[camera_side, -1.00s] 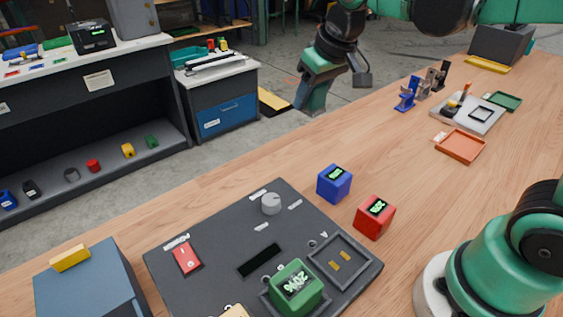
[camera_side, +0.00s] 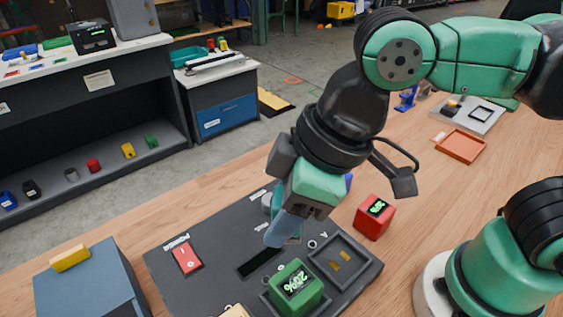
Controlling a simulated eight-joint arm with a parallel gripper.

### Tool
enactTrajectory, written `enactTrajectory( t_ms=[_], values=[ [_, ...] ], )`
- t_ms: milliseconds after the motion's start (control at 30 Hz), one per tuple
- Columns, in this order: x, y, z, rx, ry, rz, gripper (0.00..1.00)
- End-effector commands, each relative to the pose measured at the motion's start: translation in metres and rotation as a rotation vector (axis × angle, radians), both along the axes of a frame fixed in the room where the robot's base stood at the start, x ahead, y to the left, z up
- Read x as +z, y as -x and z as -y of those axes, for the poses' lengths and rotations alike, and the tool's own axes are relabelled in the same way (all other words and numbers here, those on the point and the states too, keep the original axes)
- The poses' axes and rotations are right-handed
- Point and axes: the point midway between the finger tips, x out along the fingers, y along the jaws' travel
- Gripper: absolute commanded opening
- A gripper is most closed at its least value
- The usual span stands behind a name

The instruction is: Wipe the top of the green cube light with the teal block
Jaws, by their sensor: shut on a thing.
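The green cube light (camera_side: 296,290) sits in a framed socket on the dark panel, its top display reading what looks like 20%. My gripper (camera_side: 285,232) hangs above the panel, behind and slightly left of the green cube and apart from it. It points down, with a blue-grey finger facing the camera. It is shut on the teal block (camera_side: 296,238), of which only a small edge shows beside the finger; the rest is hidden.
The red cube (camera_side: 374,217) stands right of the panel (camera_side: 220,228). My gripper mostly hides the blue cube (camera_side: 348,183) and partly the grey knob (camera_side: 267,201). An empty framed socket (camera_side: 343,260) adjoins the green cube. A blue-grey box (camera_side: 85,285) stands at left.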

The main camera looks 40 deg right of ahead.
Motion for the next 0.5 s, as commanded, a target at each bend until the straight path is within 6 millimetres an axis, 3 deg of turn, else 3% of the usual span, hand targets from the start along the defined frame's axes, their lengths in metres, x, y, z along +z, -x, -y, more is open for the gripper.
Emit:
enactTrajectory(
  t_ms=[500],
  values=[
    [-0.039,0.000,0.000,0.000,0.000,0.000,0.00]
  ],
)
